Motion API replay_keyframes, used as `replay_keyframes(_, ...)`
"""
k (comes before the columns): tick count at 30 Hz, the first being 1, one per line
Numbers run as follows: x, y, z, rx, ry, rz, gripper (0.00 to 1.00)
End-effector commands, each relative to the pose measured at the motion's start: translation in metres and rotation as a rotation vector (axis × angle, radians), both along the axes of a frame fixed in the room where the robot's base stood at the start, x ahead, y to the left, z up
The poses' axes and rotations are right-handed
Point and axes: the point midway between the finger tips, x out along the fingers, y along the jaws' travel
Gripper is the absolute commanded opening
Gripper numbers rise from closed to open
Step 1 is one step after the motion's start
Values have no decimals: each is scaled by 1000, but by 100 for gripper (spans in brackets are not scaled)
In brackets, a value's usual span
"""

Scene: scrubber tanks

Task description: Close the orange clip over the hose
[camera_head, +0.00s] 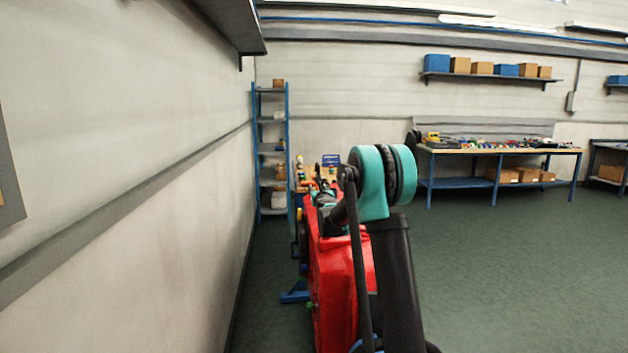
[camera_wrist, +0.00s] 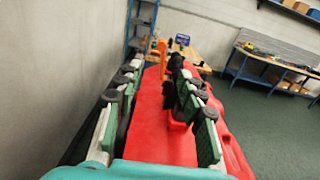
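An upright orange piece (camera_wrist: 162,47), which looks like the clip, stands past the far end of the red tank (camera_wrist: 150,105) in the wrist view. It is small there, and I cannot tell how far closed it is. I cannot make out the hose clearly; dark parts (camera_wrist: 176,62) beside the orange piece are hard to tell from my right finger. My gripper (camera_wrist: 158,74) is open, with its two green-padded fingers apart above the red tank and nothing seen between the pads. The orange piece is ahead of the fingertips. In the head view my arm hides much of the tank (camera_head: 335,290).
A grey wall (camera_head: 130,170) runs close along the left. A blue shelf rack (camera_head: 271,150) and a small wooden bench (camera_head: 328,172) stand beyond the tank. A long workbench (camera_head: 500,151) stands at the back right. The green floor (camera_head: 500,270) on the right is clear.

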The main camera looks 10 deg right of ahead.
Motion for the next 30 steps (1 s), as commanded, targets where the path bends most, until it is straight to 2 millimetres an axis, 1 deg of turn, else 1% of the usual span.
replay_keyframes(5,14,-2,-2,32,1,-13,39)
replay_keyframes(8,27,-2,-2,30,1,-12,39)
replay_keyframes(21,109,-2,-2,27,1,-10,39)
replay_keyframes(27,141,-2,-2,27,1,-9,39)
replay_keyframes(30,155,-2,-2,27,1,-9,39)
